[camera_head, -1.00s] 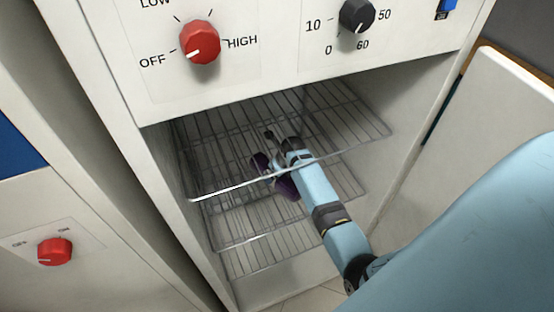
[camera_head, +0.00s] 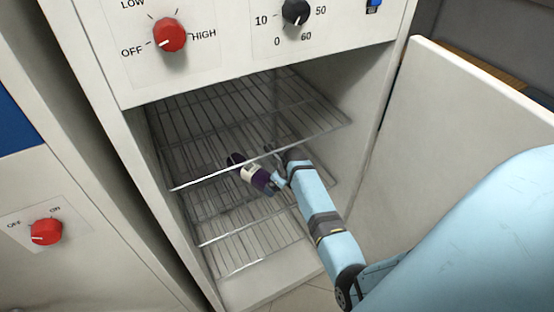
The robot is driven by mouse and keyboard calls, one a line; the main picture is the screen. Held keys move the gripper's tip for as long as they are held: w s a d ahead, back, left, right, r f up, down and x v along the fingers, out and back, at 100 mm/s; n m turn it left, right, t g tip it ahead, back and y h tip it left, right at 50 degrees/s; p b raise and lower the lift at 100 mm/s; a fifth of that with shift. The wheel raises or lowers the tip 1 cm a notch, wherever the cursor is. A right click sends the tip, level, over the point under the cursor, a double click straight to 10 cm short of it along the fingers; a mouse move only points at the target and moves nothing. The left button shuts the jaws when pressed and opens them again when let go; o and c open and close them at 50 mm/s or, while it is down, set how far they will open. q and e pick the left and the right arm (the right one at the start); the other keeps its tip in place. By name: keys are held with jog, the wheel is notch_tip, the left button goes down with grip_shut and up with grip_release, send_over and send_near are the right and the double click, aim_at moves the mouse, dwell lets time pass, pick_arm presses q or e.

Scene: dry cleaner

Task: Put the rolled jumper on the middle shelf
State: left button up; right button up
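The rolled jumper (camera_head: 252,174), dark purple with a pale band around its middle, lies inside the open cabinet. It is below the top wire shelf (camera_head: 235,110) and appears to rest on the middle wire shelf (camera_head: 215,212). The top shelf's front rail crosses in front of it. My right gripper (camera_head: 270,164) is inside the cabinet, just right of the jumper. Its fingers look spread, one farther back and one near the jumper's right end; I cannot tell whether that one touches it. My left gripper is out of view.
A lower wire shelf (camera_head: 240,258) sits below. The cabinet door (camera_head: 465,150) stands open on the right. A red knob (camera_head: 170,35) and a black knob (camera_head: 296,12) are above the opening.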

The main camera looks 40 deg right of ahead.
jog(key=shift+s+f+n, duration=0.2)
jog(key=shift+s+n, duration=0.1)
jog(key=s+a+r+n+t+y, duration=0.1)
jog(key=s+a+n+t, duration=0.2)
jog(key=s+a+n, duration=0.7)
jog(key=s+a+r+n+t, duration=0.2)
jog(key=s+a+n, duration=0.9)
jog(key=n, duration=1.4)
jog(key=s+t, duration=0.1)
jog(key=s, duration=0.4)
jog(key=shift+a+t+y, duration=0.3)
jog(key=shift+y, duration=0.1)
